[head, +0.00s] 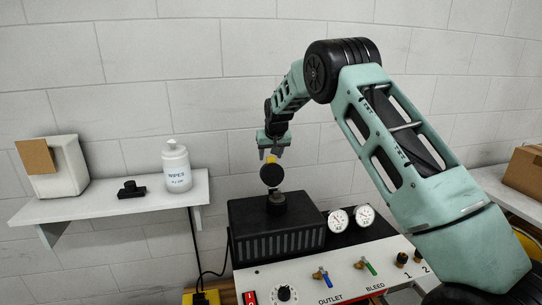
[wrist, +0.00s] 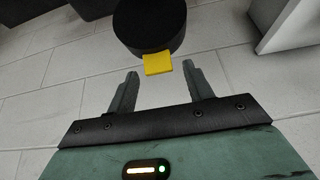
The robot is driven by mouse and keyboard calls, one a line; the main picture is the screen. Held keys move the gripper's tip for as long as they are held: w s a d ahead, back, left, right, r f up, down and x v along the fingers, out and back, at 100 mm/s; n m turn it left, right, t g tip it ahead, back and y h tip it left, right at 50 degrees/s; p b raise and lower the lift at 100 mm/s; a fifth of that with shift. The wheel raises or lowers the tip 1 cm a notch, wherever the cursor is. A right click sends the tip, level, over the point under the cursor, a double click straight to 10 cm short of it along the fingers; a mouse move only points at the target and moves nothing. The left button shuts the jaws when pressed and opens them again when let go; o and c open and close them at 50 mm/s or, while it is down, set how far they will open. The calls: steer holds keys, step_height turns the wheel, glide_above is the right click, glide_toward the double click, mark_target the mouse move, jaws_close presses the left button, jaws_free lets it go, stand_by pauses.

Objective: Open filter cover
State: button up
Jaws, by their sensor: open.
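The filter cover looks like a round black cap (head: 270,175) with a yellow tab (wrist: 158,64). In the head view it stands tilted up, its round face toward the camera, above a short black neck (head: 277,202) on the black box. In the wrist view the black cap (wrist: 150,25) is at the top, with the yellow tab pointing toward my gripper. My gripper (head: 273,155) is just above the cap, pointing down. Its two fingers (wrist: 158,85) are open and apart, with the tab in front of the gap and nothing clearly held between them.
The black ribbed box (head: 275,238) sits on a white panel (head: 330,277) with two gauges (head: 351,218), valves and a dial. A wall shelf (head: 110,205) at left holds a wipes bottle (head: 176,167). A cardboard box (head: 525,170) is at far right.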

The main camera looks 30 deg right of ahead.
steer(key=shift+f, duration=0.1)
steer(key=shift+s+a, duration=0.1)
steer(key=shift+s, duration=0.05)
steer(key=b+v, duration=0.5)
steer(key=v, duration=1.2)
steer(key=shift+r, duration=0.2)
